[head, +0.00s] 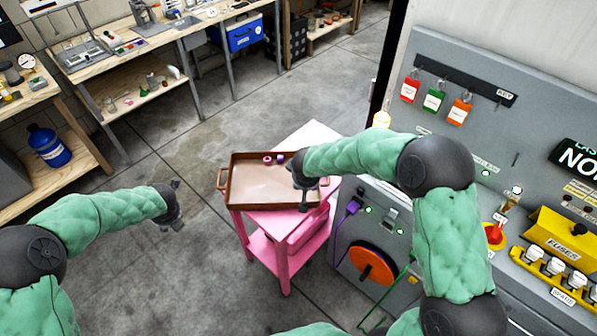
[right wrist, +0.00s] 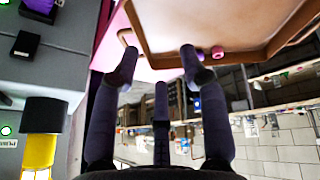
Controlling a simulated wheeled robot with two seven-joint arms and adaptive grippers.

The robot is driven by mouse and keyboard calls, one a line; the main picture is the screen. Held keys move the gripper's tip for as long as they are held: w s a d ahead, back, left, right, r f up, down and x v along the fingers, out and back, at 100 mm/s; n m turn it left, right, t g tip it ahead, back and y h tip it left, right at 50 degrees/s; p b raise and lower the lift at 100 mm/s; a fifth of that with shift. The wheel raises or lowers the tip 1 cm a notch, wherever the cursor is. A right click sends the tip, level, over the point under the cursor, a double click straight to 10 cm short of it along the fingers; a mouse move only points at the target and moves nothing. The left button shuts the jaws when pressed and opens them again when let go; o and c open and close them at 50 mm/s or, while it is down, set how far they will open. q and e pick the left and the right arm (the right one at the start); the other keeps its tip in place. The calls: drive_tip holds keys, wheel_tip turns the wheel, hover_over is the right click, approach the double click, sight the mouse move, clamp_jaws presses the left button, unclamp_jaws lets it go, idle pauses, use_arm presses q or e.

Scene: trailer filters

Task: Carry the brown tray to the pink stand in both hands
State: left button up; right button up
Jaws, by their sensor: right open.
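The brown tray (head: 262,199) lies on the top of the pink stand (head: 318,135), its left side reaching past the stand's edge. Its left handle (head: 222,181) shows; the right one is partly hidden by my right arm. A pink ring (head: 267,160) and a purple ring (head: 280,158) lie inside at the back. My right gripper (head: 304,198) is open over the tray's right side. In the right wrist view its fingers (right wrist: 158,66) are spread, with the tray's rim (right wrist: 142,42) beyond them. My left gripper (head: 176,206) appears open and empty, left of the tray and apart from it.
Workbenches (head: 110,60) with tools and a blue box (head: 243,32) line the back. The concrete floor (head: 150,270) left of the stand is clear.

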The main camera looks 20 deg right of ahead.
drive_tip(key=v, duration=0.8)
drive_tip(key=shift+r, duration=0.4)
use_arm(q)
drive_tip(key=shift+r, duration=0.1)
drive_tip(key=p+v, duration=0.5)
drive_tip(key=v, duration=0.2)
use_arm(e)
wheel_tip(320, 180, up, 5)
drive_tip(key=shift+d+r, duration=0.1)
drive_tip(key=shift+r, duration=0.1)
use_arm(q)
wheel_tip(320, 180, up, 3)
drive_tip(key=p, duration=0.3)
drive_tip(key=shift+f, duration=0.25)
use_arm(e)
drive_tip(key=v, duration=0.7)
